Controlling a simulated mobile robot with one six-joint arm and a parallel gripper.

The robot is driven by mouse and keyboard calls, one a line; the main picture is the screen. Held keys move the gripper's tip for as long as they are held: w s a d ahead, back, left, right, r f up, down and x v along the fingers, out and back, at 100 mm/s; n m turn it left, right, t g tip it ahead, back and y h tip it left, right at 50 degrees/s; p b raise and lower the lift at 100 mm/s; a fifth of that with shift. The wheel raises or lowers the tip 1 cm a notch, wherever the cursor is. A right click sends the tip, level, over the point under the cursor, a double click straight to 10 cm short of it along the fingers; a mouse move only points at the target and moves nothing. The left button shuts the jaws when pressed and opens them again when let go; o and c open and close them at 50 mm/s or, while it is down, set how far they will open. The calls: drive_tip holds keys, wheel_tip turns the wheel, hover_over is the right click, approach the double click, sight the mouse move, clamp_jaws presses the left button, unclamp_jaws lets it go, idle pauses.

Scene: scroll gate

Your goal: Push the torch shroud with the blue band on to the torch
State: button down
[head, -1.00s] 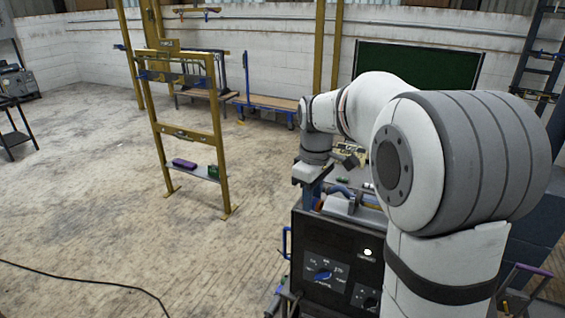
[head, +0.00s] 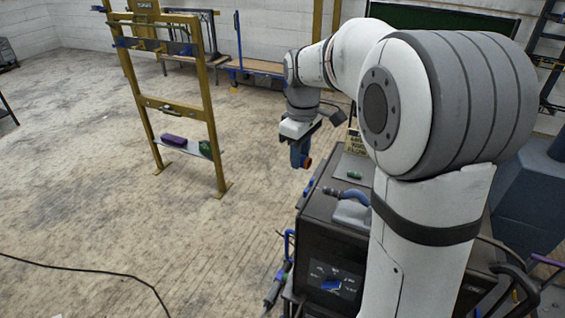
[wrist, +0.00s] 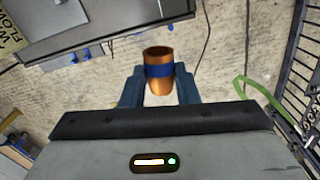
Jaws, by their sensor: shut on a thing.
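The torch shroud (wrist: 158,88) is a copper-coloured hollow cylinder with a blue band (wrist: 159,71) around its middle. My gripper (wrist: 160,88) is shut on it, one finger on each side, and its open end shows in the wrist view. In the head view my gripper (head: 300,157) hangs beside the left edge of the welding machine, with the orange shroud (head: 307,163) at its fingers. A blue curved handle (head: 345,192) on the machine top looks like the torch; its tip is not clear. The shroud is apart from it.
The dark welding machine (head: 330,255) stands in front of my arm, with a small green item (head: 354,175) and a yellow sign (head: 357,141) on top. A yellow press frame (head: 165,105) stands to the left. The floor (head: 80,190) between is mostly clear.

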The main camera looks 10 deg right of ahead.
sight(327, 189)
drive_tip(key=shift+s+d, duration=0.1)
drive_tip(key=shift+d, duration=0.05)
drive_tip(key=w+a+f+n, duration=0.2)
drive_tip(key=a+f, duration=0.3)
drive_tip(key=f, duration=0.1)
drive_tip(key=shift+s+d+r+b, duration=0.1)
drive_tip(key=shift+s+d+b, duration=0.2)
drive_tip(key=shift+s+d, duration=0.55)
drive_tip(key=shift+s+d+b, duration=0.25)
drive_tip(key=shift+s+d, duration=0.3)
drive_tip(key=shift+d, duration=0.55)
drive_tip(key=shift+s+d+r+b, duration=0.1)
drive_tip(key=shift+s+d+b, duration=0.2)
drive_tip(key=shift+s+d, duration=0.55)
drive_tip(key=shift+w+d, duration=0.1)
drive_tip(key=shift+d, duration=0.05)
drive_tip(key=shift+d, duration=0.2)
drive_tip(key=shift+s+d, duration=0.65)
drive_tip(key=shift+d, duration=0.15)
drive_tip(key=shift+s+d, duration=0.15)
drive_tip(key=shift+d, duration=0.2)
drive_tip(key=shift+s+d, duration=0.4)
drive_tip(key=shift+d, duration=0.2)
drive_tip(key=shift+s+d, duration=0.3)
drive_tip(key=shift+d, duration=0.05)
